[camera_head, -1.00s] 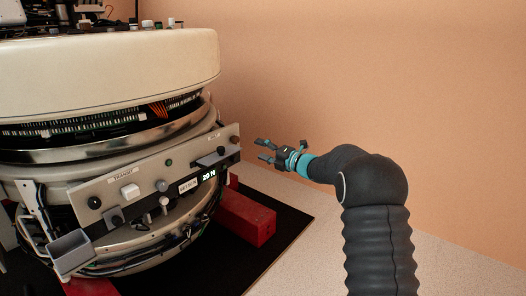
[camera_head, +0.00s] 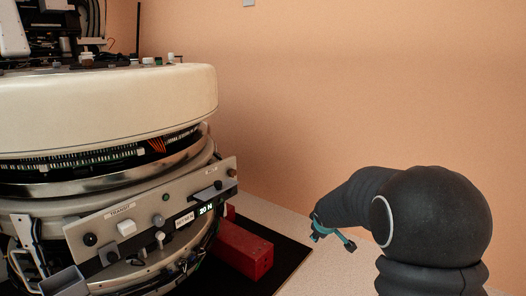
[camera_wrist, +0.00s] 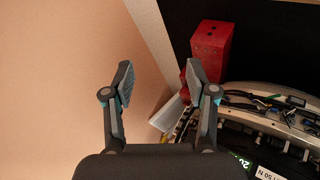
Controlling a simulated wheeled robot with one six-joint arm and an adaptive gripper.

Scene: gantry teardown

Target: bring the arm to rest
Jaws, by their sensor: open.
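My gripper (camera_wrist: 158,85) shows in the wrist view with its two fingers apart and nothing between them. In the head view my gripper (camera_head: 333,238) is partly hidden behind my own dark arm, right of the machine and clear of it. The round cream-coloured gantry machine (camera_head: 110,105) fills the left of the head view. Its tilted grey control panel (camera_head: 143,222) carries knobs, switches and a small lit display reading "20 N". In the wrist view part of the machine (camera_wrist: 270,105) shows at the lower right, beside the right finger.
A red block (camera_head: 243,250) sits on a black mat (camera_head: 292,262) at the machine's foot. The red block also shows in the wrist view (camera_wrist: 212,45). A plain peach wall (camera_head: 370,90) stands behind. The space right of the machine looks free.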

